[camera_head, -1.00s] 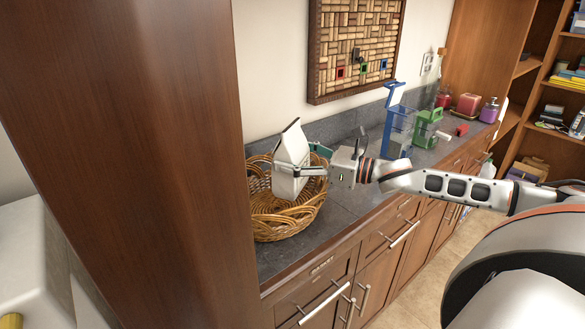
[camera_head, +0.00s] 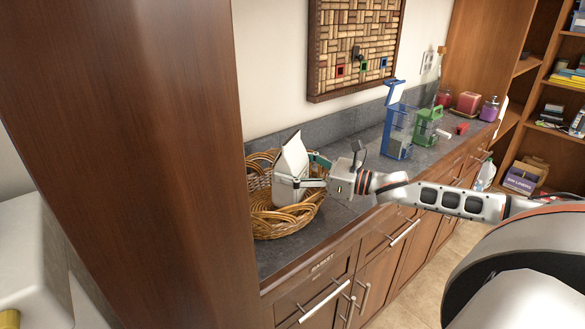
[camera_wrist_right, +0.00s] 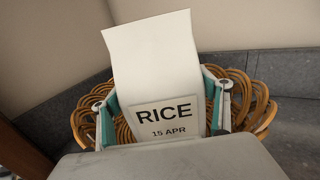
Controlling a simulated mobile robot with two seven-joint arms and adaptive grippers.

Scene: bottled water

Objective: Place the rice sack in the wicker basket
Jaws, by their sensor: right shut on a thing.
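The white rice sack (camera_head: 291,170) is gripped by my right gripper (camera_head: 310,181) and stands slightly tilted over the wicker basket (camera_head: 286,226). Its lower part appears within the basket's rim in the head view; I cannot tell whether it touches the bottom. In the right wrist view the sack (camera_wrist_right: 155,65) shows its RICE label between the two fingers of the gripper (camera_wrist_right: 164,115), with the basket rim (camera_wrist_right: 262,108) behind it. My left gripper is not in view.
The basket sits on a dark counter (camera_head: 335,212) beside a tall wooden panel (camera_head: 130,150). A blue rack (camera_head: 398,135) and a green holder (camera_head: 427,127) stand farther along the counter. A cork board (camera_head: 355,45) hangs on the wall above.

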